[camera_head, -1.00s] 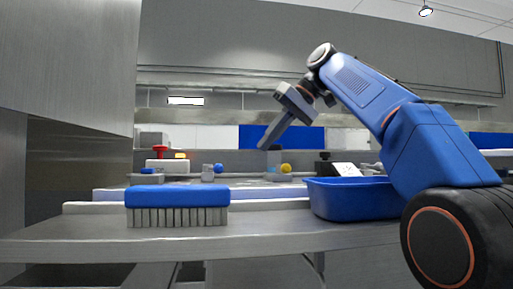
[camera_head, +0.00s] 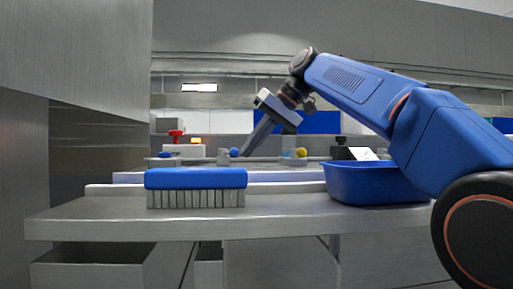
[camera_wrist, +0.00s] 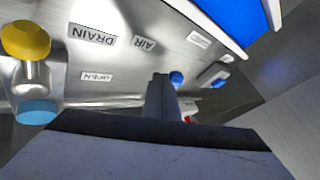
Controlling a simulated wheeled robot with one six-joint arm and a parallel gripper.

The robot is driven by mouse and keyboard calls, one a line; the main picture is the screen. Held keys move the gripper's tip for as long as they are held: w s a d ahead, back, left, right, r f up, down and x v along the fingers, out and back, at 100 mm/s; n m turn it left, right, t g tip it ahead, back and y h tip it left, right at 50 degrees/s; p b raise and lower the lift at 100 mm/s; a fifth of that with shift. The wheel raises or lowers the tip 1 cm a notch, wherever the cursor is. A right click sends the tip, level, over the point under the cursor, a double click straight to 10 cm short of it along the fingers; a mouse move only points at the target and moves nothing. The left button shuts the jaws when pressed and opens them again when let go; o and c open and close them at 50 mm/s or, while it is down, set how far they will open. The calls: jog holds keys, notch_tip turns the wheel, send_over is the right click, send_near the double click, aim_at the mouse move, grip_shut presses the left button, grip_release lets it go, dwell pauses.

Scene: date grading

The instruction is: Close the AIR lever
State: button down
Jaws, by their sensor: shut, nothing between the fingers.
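A lever with a blue round knob (camera_wrist: 177,78) is nearest the AIR label (camera_wrist: 143,44) in the wrist view, so I take it as the AIR lever. Its knob (camera_head: 234,152) also shows in the head view, just left of my gripper's tip. My gripper (camera_wrist: 160,80) is shut and empty, pointing down at a slant. Its tip (camera_head: 245,153) looks very close to the knob; I cannot tell whether they touch. The fingers hide part of the lever's base. A yellow-knobbed lever (camera_wrist: 25,40) stands by the DRAIN label (camera_wrist: 92,33).
A blue brush (camera_head: 195,180) lies on the front bench (camera_head: 290,218), left of a blue bin (camera_head: 372,186). A red button (camera_head: 177,134) and another blue part (camera_wrist: 219,83) lie beyond the lever. The yellow knob (camera_head: 301,153) is right of my gripper.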

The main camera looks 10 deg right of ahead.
aim_at(238, 152)
dwell(0.3)
jog(key=shift+s+a+m+t+h, duration=0.4)
jog(key=shift+s+a+m+t, duration=0.4)
jog(key=shift+s+a+m, duration=0.4)
jog(key=shift+s+a, duration=0.2)
jog(key=shift+a, duration=0.4)
